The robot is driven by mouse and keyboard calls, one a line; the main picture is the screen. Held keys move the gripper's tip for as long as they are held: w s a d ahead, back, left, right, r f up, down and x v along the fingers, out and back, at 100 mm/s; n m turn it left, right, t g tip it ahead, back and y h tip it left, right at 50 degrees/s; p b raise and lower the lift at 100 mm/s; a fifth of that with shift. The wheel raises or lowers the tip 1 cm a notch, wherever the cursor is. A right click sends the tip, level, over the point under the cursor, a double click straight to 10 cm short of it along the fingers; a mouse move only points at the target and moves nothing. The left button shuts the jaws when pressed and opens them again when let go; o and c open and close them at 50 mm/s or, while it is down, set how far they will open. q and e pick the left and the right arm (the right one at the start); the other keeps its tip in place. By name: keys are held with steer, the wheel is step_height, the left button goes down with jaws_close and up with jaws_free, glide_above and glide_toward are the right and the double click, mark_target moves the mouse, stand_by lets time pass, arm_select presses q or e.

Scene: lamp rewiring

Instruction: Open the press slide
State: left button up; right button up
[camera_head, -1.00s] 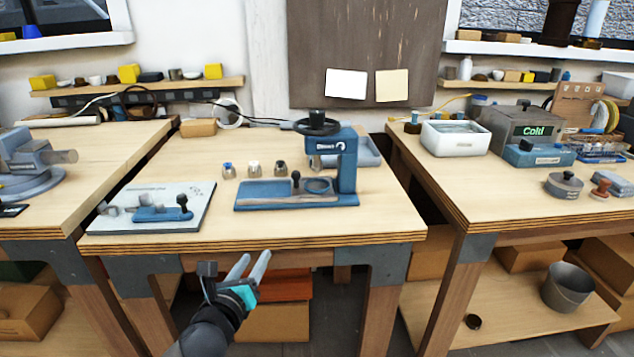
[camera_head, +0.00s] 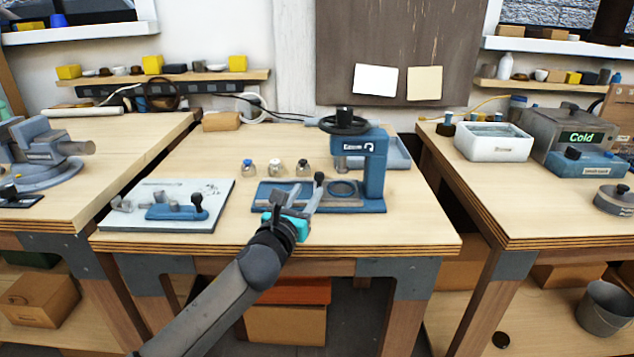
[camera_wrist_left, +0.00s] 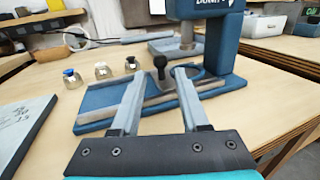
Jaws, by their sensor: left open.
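The blue press (camera_head: 374,165) stands on the middle bench with a black handwheel (camera_head: 344,122) on top. Its flat blue base carries a metal slide (camera_head: 335,203) with an upright black knob (camera_head: 319,178). The knob also shows in the left wrist view (camera_wrist_left: 160,66), beyond and between the fingertips. My left gripper (camera_head: 298,199) is open and empty at the front of the press base. In the left wrist view its two fingers (camera_wrist_left: 160,85) reach over the base on either side of the knob; I cannot tell whether they touch anything. My right gripper is not in view.
A white board with a blue fixture (camera_head: 175,211) lies left of the press. Small capped jars (camera_head: 275,168) stand behind the base. A grey tray (camera_head: 396,152) lies behind the press. The bench's front edge (camera_head: 280,246) runs under my left arm.

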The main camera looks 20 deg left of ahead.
mark_target(318, 178)
arm_select(q)
steer(key=w+b, duration=0.1)
steer(key=w, duration=0.4)
steer(key=shift+w+d+f+b, duration=0.1)
steer(key=shift+w+b, duration=0.5)
steer(key=shift+w, duration=0.65)
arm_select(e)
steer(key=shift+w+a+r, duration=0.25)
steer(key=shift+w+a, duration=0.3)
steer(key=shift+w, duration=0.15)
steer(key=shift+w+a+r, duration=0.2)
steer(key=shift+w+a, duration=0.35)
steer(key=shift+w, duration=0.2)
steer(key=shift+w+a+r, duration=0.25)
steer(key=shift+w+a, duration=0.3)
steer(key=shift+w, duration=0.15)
arm_select(q)
steer(key=shift+c, duration=0.3)
jaws_close()
